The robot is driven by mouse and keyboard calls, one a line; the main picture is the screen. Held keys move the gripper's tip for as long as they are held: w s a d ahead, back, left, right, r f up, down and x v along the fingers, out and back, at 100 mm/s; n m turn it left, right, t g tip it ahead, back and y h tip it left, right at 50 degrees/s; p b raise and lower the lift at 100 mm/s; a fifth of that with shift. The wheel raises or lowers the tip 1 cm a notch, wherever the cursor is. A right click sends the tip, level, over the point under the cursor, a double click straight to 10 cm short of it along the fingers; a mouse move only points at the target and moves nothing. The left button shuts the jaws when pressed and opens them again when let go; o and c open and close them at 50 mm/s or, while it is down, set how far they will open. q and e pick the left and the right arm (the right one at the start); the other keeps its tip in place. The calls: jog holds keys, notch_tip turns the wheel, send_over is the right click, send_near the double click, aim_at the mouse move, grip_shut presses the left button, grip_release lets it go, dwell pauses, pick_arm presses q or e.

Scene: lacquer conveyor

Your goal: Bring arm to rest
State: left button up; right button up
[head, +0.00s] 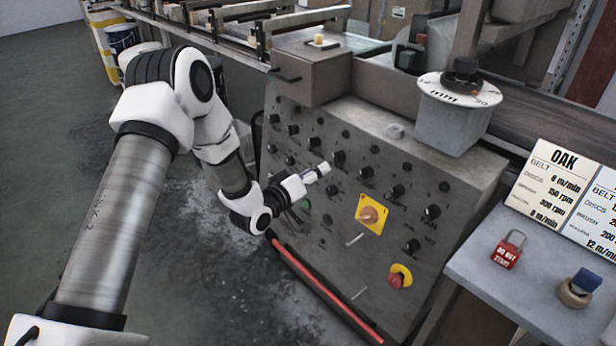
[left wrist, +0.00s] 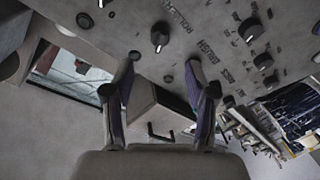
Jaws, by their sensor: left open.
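My left arm reaches in from the left of the head view. Its gripper (head: 316,173) is in front of the grey control panel (head: 300,235), among the black knobs. In the left wrist view the two fingers of the left gripper (left wrist: 163,80) stand apart with nothing between them. A black knob (left wrist: 159,37) on the panel is just beyond the fingertips in that view. Whether the fingers touch the panel cannot be told. My right gripper is in neither view.
The panel carries a yellow-backed rotary switch (head: 369,215) and a red stop button (head: 398,277). A grey box with a dial (head: 458,100) stands on top. A side table (head: 470,250) at right holds a red padlock (head: 508,250). Open floor (head: 60,130) lies left.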

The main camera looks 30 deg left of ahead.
pick_arm(q)
jog(key=v, duration=0.3)
dwell(0.4)
jog(key=s+d+f+m+g+p, duration=0.1)
jog(key=s+d+f+g+p, duration=0.4)
jog(key=s, duration=0.3)
jog(key=s+d+f+m+g+p, duration=0.1)
jog(key=s+d+f+g+p, duration=0.25)
jog(key=s+f+p, duration=0.4)
jog(key=s+a+f+m+g+y, duration=0.1)
jog(key=s+g, duration=0.3)
jog(key=s, duration=0.6)
jog(key=s+a+f+m+g+y, duration=0.1)
jog(key=s+m+g+y, duration=0.1)
jog(key=s, duration=0.9)
jog(key=shift+s+m+g+b, duration=0.35)
jog(key=shift+m+g+b, duration=0.15)
jog(key=shift+g, duration=0.55)
